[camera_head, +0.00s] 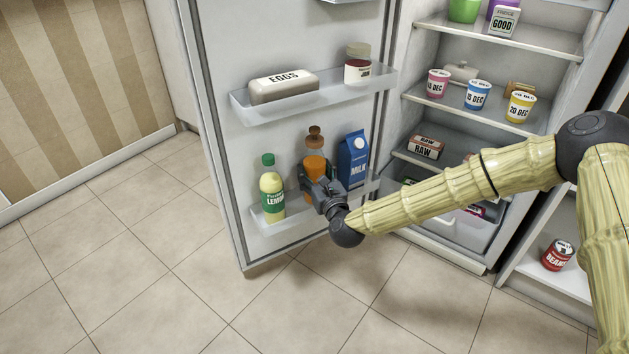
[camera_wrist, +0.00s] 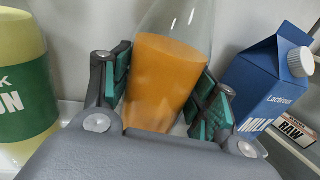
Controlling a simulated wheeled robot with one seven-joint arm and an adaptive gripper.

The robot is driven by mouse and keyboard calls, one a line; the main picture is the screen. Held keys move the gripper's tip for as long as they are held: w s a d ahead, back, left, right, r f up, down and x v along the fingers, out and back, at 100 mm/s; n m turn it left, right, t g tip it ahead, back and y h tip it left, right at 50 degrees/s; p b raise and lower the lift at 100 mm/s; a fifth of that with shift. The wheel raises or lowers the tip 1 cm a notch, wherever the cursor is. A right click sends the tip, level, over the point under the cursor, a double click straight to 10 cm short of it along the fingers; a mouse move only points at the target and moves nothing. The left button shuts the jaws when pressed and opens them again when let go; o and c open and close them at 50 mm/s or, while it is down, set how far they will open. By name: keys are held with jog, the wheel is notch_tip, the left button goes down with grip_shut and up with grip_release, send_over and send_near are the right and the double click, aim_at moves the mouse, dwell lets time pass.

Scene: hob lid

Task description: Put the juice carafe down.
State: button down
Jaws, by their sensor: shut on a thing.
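The juice carafe (camera_head: 316,163) is a clear bottle of orange juice with a brown stopper. It is at the lower shelf of the open fridge door, between the lemon bottle and the milk carton. My gripper (camera_head: 318,194) is around its body, shut on it. In the wrist view the orange juice (camera_wrist: 162,80) shows between the two green-padded fingers of my gripper (camera_wrist: 160,95). The carafe's base is hidden behind my gripper, so I cannot tell whether it touches the shelf.
The lemon bottle (camera_head: 271,187) stands left of the carafe, the blue milk carton (camera_head: 353,160) close on its right. The lower door shelf (camera_head: 285,230) has a raised rim. Above is a door shelf (camera_head: 325,97) with an egg box (camera_head: 284,86) and a jar (camera_head: 358,64).

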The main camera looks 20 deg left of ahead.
jog(key=shift+f+b, duration=0.3)
jog(key=shift+f, duration=0.5)
jog(key=shift+w+a+b, duration=0.15)
jog(key=shift+b, duration=0.2)
jog(key=shift+f, duration=0.15)
jog(key=shift+c, duration=2.2)
grip_release()
jog(key=shift+f, duration=0.1)
jog(key=shift+r, duration=0.2)
jog(key=p+v, duration=0.4)
jog(key=v, duration=0.8)
jog(key=shift+p, duration=0.3)
jog(key=shift+f, duration=0.15)
